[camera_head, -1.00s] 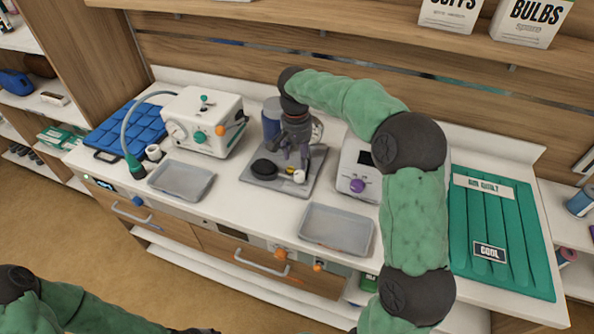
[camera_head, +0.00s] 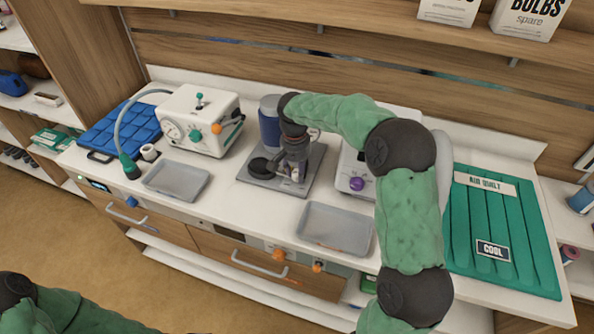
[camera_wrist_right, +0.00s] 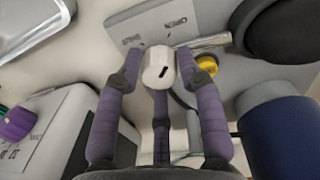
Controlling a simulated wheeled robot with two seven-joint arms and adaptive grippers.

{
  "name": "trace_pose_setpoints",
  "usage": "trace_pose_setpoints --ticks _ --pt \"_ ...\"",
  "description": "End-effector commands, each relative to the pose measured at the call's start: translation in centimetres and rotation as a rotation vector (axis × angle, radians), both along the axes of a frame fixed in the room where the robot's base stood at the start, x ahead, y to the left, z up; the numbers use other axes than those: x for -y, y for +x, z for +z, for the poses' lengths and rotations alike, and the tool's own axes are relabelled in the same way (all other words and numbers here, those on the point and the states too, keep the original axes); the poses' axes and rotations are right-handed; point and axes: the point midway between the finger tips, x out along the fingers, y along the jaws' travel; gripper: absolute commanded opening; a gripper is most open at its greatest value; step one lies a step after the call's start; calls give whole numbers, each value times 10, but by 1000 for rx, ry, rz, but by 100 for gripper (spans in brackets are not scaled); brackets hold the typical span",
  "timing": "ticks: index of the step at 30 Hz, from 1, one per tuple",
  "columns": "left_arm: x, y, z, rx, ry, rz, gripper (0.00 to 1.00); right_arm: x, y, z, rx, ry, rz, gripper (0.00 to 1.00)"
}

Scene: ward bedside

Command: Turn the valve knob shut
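The valve knob (camera_wrist_right: 160,68) is white with a dark slot, in the middle of the right wrist view. It sits by a grey base plate (camera_head: 310,173) marked OPEN and SHUT, beside a metal pipe (camera_wrist_right: 205,42). My right gripper (camera_wrist_right: 161,58) is over the knob, with purple fingers on either side and a third finger below it in the picture. The fingers look open around the knob, with a slim gap at each side. In the head view my right gripper (camera_head: 292,172) hides most of the knob. My left gripper is out of view; only its arm shows at lower left.
A black round part (camera_head: 258,166) and a blue cylinder (camera_head: 269,122) stand close to my right gripper. A white machine with a purple knob (camera_head: 356,184) is to the right. Grey trays (camera_head: 176,181) (camera_head: 335,229) lie in front. A white device (camera_head: 200,120) stands left.

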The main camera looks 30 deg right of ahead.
Motion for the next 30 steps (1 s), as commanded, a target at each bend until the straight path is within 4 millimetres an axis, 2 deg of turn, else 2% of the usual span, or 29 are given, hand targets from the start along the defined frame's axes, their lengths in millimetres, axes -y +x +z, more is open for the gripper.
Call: trace_pose_setpoints --ticks 1,3,11,17,30 --pt "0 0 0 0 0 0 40 0 0 0 0 0 0 13" --pt "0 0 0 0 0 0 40 0 0 0 0 0 0 0" --pt "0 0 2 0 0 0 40 0 0 1 0 0 12 0" --pt "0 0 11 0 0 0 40 0 0 2 -1 -1 83 0" --pt "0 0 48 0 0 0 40 0 0 4 -1 0 451 0"
